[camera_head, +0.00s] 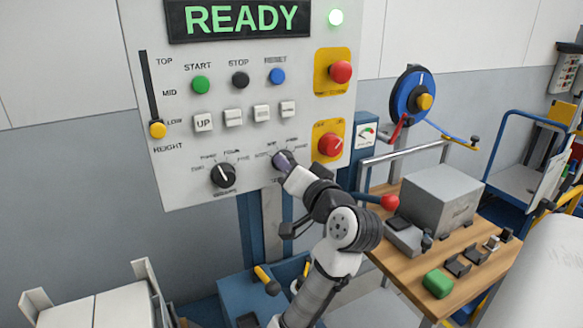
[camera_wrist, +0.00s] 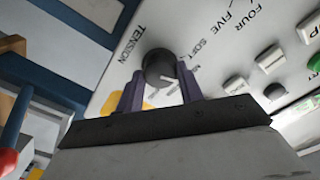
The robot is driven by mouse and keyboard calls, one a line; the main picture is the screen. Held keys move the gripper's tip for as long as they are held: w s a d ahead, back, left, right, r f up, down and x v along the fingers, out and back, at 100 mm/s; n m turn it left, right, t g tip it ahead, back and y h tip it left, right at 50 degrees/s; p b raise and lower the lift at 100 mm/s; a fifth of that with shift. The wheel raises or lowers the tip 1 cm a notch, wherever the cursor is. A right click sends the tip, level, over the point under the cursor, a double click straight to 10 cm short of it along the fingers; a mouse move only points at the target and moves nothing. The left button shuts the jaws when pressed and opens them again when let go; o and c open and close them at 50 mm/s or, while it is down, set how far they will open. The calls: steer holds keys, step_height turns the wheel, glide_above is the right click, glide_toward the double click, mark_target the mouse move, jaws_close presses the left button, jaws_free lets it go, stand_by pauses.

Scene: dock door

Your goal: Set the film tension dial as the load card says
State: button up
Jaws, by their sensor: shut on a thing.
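The tension dial (camera_head: 281,157) is a dark round knob at the lower right of the grey control panel (camera_head: 180,110). My gripper (camera_head: 284,163) reaches it from below right and mostly covers it in the head view. In the wrist view the dial (camera_wrist: 158,66) sits between the two purple fingers of my gripper (camera_wrist: 160,76), which are shut on it. TENSION is printed beside it. Its white pointer mark faces the side with the small setting labels; SOFT is readable, but the exact setting is unclear. I cannot make out a readable load card.
Another black dial (camera_head: 223,175) is left of the tension dial. A red button (camera_head: 330,145) on yellow stands close on the right, another above. The READY display (camera_head: 240,17) is lit green. A wooden bench (camera_head: 455,255) with a grey box is at right.

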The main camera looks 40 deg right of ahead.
steer(key=o, duration=1)
steer(key=shift+s, duration=0.1)
steer(key=b+v, duration=0.3)
steer(key=v, duration=1)
steer(key=shift+s+a, duration=0.2)
steer(key=shift+s, duration=0.1)
